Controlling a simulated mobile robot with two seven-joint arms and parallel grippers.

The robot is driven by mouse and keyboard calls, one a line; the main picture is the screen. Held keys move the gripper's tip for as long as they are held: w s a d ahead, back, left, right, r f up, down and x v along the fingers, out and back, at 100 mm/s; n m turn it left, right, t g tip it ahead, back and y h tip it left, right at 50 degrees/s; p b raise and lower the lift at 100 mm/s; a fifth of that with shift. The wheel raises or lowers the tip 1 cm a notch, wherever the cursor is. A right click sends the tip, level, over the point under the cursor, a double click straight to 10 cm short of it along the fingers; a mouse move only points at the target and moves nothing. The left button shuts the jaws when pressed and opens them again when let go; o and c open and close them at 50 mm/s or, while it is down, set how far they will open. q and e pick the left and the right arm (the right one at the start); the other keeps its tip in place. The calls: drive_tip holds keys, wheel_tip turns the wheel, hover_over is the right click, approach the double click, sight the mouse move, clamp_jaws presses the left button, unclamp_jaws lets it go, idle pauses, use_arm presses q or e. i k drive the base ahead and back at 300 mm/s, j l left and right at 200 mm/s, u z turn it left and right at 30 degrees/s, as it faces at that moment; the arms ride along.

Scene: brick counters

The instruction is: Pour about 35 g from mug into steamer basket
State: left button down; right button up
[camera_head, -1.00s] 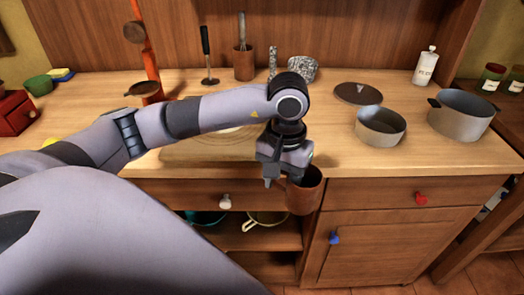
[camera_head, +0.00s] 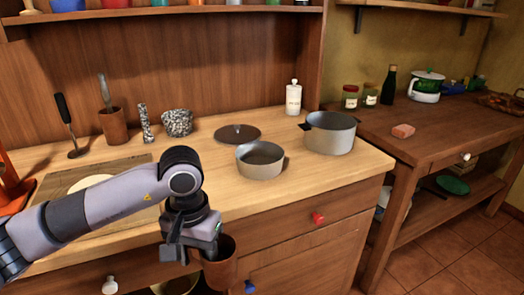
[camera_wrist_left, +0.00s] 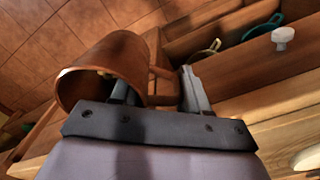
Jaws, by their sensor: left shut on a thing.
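The brown mug (camera_head: 222,268) hangs in front of the counter's front edge, below the top surface, roughly upright. My left gripper (camera_head: 192,254) is shut on the mug's handle. The wrist view shows the mug (camera_wrist_left: 108,68) beside the fingers, with its handle between the fingertips (camera_wrist_left: 160,85). Its contents are hard to make out. A shallow round grey metal vessel (camera_head: 260,164), which looks like the steamer basket, stands on the counter behind and right of the mug. Its inside looks empty from here. My right gripper is not in view.
A deeper grey pot (camera_head: 330,137) stands right of the basket and a dark lid (camera_head: 238,133) lies behind it. A white bottle (camera_head: 293,98), speckled mortar (camera_head: 177,122) and brown utensil holder (camera_head: 113,126) stand at the back. The counter front right of the basket is clear.

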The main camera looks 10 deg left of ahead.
sight(257, 159)
drive_tip(key=i+l+u, duration=0.15)
drive_tip(key=l, duration=0.25)
drive_tip(key=i+l+u, duration=0.15)
drive_tip(key=l, duration=0.3)
drive_tip(key=i+l+u, duration=0.2)
drive_tip(key=l, duration=0.3)
drive_tip(key=i+l+u, duration=0.15)
drive_tip(key=l, duration=0.3)
drive_tip(key=l+u, duration=0.15)
drive_tip(key=l, duration=0.35)
drive_tip(key=i, duration=0.05)
